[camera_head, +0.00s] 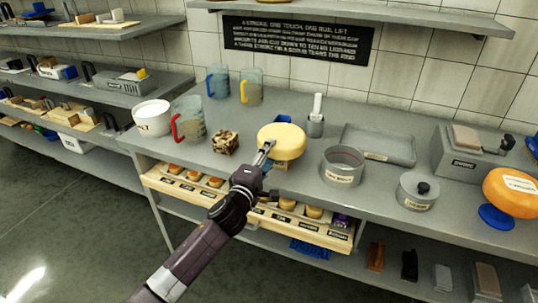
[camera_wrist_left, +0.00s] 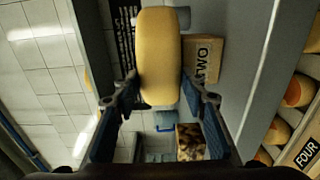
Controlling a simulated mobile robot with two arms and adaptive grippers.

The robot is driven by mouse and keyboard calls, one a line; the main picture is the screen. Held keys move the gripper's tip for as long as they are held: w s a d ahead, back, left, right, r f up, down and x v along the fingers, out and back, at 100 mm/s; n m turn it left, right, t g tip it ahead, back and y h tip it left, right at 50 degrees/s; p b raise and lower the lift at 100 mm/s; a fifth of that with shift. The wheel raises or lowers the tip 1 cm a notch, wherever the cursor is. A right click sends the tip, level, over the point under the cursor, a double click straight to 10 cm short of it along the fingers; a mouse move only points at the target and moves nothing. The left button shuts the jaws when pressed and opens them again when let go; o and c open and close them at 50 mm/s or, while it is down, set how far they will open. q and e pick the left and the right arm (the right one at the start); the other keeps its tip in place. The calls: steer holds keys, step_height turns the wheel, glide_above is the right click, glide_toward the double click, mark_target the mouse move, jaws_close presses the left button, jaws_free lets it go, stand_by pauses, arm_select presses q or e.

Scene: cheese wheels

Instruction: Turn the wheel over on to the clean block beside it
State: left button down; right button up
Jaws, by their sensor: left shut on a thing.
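The pale yellow cheese wheel (camera_head: 281,139) is at the middle of the counter in the head view, its broad face roughly level. My left gripper (camera_head: 266,151) is shut on its near side. In the left wrist view the wheel (camera_wrist_left: 160,58) lies between the two fingers of the gripper (camera_wrist_left: 160,98). A plain wooden block marked TWO (camera_wrist_left: 203,60) is right against the wheel's lower side there; I cannot tell whether they touch. A block with dark brown patches (camera_head: 225,142) stands to the left, with nothing on it; it also shows in the wrist view (camera_wrist_left: 190,142). My right gripper is out of view.
Jugs (camera_head: 188,119) and a white tub (camera_head: 152,118) stand at the left. A drawer of small cheeses (camera_head: 250,205) is below the counter edge.

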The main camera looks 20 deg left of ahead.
arm_select(q)
steer(key=shift+r, duration=0.2)
steer(key=c, duration=1.1)
jaws_free()
steer(key=shift+s+f, duration=0.1)
steer(key=shift+f, duration=0.4)
steer(key=s, duration=1.2)
steer(key=s+f+m+g, duration=0.3)
steer(key=s+f, duration=0.1)
steer(key=f, duration=0.9)
steer(key=s+a+f+m+g, duration=0.1)
steer(key=s+f+m+g, duration=0.25)
steer(key=f, duration=0.95)
steer(key=s+f+m+g, duration=0.25)
steer(key=s+f, duration=0.25)
steer(key=f, duration=0.8)
steer(key=s+d+f+m+g, duration=0.1)
steer(key=s+f+m+g, duration=0.4)
steer(key=s+f, duration=1.35)
steer(key=s+f+m+g, duration=0.1)
steer(key=s+f+m, duration=0.1)
steer(key=s, duration=0.8)
steer(key=s+d+f+m+g, duration=0.1)
steer(key=s+m, duration=0.3)
steer(key=s, duration=0.6)
steer(key=shift+s+d+f+g, duration=0.25)
steer(key=shift+f+g, duration=0.25)
steer(key=shift+f, duration=0.25)
